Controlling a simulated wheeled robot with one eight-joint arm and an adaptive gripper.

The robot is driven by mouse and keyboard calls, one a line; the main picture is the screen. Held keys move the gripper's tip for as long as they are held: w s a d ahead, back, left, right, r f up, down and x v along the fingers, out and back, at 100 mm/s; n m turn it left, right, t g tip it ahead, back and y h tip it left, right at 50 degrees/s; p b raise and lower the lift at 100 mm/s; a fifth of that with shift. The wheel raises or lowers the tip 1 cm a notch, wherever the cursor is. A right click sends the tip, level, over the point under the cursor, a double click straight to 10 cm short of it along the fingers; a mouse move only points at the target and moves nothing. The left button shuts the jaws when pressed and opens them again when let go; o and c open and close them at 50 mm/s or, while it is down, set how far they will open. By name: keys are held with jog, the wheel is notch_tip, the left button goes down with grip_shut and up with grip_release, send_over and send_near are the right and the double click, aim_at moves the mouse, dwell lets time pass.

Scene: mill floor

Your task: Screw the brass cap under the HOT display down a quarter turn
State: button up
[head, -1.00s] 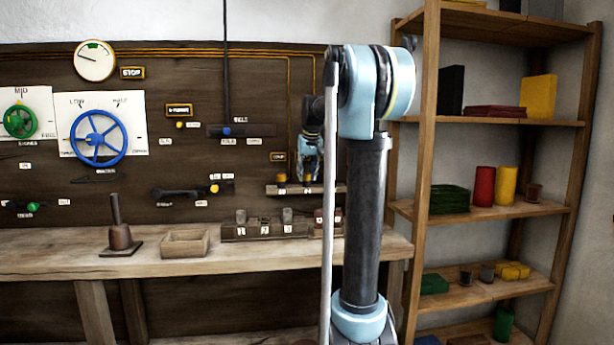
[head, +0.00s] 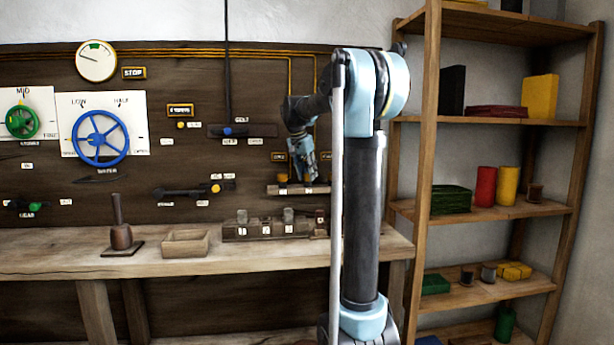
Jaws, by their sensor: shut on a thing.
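My gripper (head: 307,180) points down at a small wooden ledge (head: 272,190) on the dark wall panel. It is shut on a small brass cap there, which its fingers mostly hide. A brass cap (head: 282,178) also shows on the ledge just left of my gripper.
My arm covers the panel's right end. A loaded shelf unit (head: 430,150) stands at the right.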

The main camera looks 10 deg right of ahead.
jog(key=shift+w+a+m, duration=0.1)
jog(key=shift+m, duration=0.3)
jog(key=o, duration=1)
jog(key=shift+r, duration=0.1)
jog(key=v, duration=1.1)
jog(key=shift+a+r, duration=0.3)
jog(key=s+d+f+n+y, duration=0.1)
jog(key=s+f+n, duration=0.2)
jog(key=s+f, duration=1)
jog(key=s+d+f+n+y, duration=0.1)
jog(key=s+f+n, duration=0.2)
jog(key=s+f, duration=1.1)
jog(key=s+d+f+n+g, duration=0.1)
jog(key=s+f+n, duration=0.2)
jog(key=s+f, duration=1)
jog(key=shift+s+d+f+y, duration=0.4)
jog(key=shift+s, duration=0.1)
